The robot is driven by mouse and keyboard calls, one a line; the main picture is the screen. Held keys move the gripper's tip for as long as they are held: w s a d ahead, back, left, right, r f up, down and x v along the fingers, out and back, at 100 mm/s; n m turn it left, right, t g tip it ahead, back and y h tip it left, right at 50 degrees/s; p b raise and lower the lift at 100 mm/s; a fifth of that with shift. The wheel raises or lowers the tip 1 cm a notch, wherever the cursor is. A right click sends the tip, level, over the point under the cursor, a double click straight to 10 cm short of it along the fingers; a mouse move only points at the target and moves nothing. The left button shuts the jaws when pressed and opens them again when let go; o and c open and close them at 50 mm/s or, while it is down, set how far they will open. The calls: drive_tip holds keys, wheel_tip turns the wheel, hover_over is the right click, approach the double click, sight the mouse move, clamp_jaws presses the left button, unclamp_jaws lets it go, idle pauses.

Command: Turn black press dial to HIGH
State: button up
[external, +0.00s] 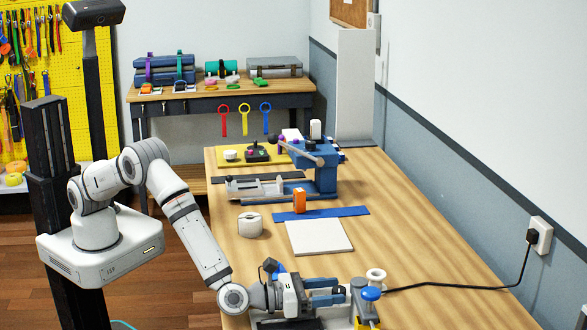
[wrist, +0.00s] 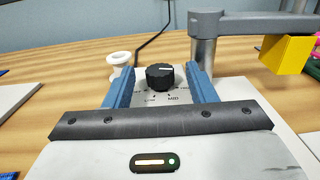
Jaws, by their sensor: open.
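The black press dial (wrist: 160,77) stands on a pale panel (wrist: 150,101) in the wrist view, with a white line on its top. In the external view my gripper (external: 342,291) is low over the near end of the bench; I cannot make out the dial there.
A grey post with an arm (wrist: 204,48) and a yellow block (wrist: 287,52) stand right of the dial. A white ring-shaped spool (wrist: 118,58) is behind left. A black cord (external: 460,286) runs to the wall outlet. A white board (external: 319,237) lies farther along the bench.

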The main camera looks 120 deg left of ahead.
drive_tip(key=shift+c, duration=0.5)
drive_tip(key=c, duration=0.9)
drive_tip(key=shift+a+f+m+t+h+b, duration=0.15)
drive_tip(key=shift+m+t+h+b, duration=0.3)
drive_tip(key=shift+b, duration=0.6)
drive_tip(key=shift+s+m+t+h+b, duration=0.1)
drive_tip(key=shift+m+t+h+b, duration=0.2)
drive_tip(key=shift+h, duration=0.15)
drive_tip(key=shift+r, duration=0.2)
drive_tip(key=o, duration=1)
drive_tip(key=shift+b+v, duration=0.35)
drive_tip(key=shift+v, duration=3.55)
